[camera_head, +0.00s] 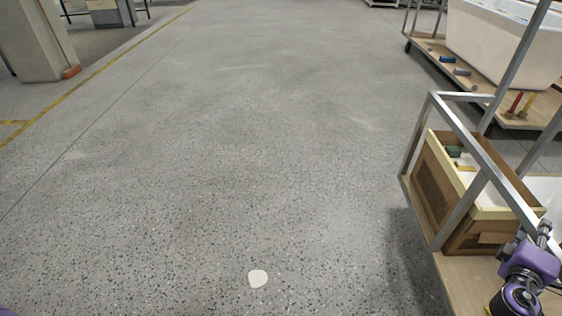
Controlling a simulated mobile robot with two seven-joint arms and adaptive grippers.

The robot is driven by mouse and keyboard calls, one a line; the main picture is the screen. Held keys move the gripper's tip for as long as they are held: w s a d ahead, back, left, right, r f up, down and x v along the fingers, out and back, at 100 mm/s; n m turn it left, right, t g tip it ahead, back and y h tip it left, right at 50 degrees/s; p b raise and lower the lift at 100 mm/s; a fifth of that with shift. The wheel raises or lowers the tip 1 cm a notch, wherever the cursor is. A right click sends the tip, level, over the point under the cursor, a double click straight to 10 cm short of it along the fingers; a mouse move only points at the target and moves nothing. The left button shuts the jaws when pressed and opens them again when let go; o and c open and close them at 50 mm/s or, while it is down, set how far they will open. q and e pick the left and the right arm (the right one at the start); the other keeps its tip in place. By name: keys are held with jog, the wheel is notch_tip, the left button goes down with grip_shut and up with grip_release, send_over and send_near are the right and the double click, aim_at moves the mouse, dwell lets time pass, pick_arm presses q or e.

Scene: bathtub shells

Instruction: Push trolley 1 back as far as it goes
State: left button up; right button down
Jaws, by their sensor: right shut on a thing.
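A trolley (455,262) with a grey metal tube frame and a wooden deck stands at the lower right, cut off by the picture's edge. I see no number on it, so I cannot tell for certain that it is trolley 1. My right gripper (543,232), on a purple wrist, is at the frame's near end and shut on its metal rail (484,157). The exact contact is partly hidden by the wrist. My left gripper is out of view; only a sliver of purple shows at the bottom left corner.
A wooden crate (428,178) stands on the near trolley's deck. Behind it, another trolley (430,52) carries a white bathtub shell (500,40) and small tools. The grey speckled floor (240,150) is wide and clear, with a white spot (257,278). A pillar (40,40) stands at the far left.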

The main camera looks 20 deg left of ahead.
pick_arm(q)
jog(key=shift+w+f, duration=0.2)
pick_arm(e)
jog(key=shift+d, duration=0.25)
jog(key=c, duration=1.5)
grip_release()
jog(key=shift+s, duration=0.15)
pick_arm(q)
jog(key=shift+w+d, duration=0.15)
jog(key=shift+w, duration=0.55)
pick_arm(e)
jog(key=v, duration=1.2)
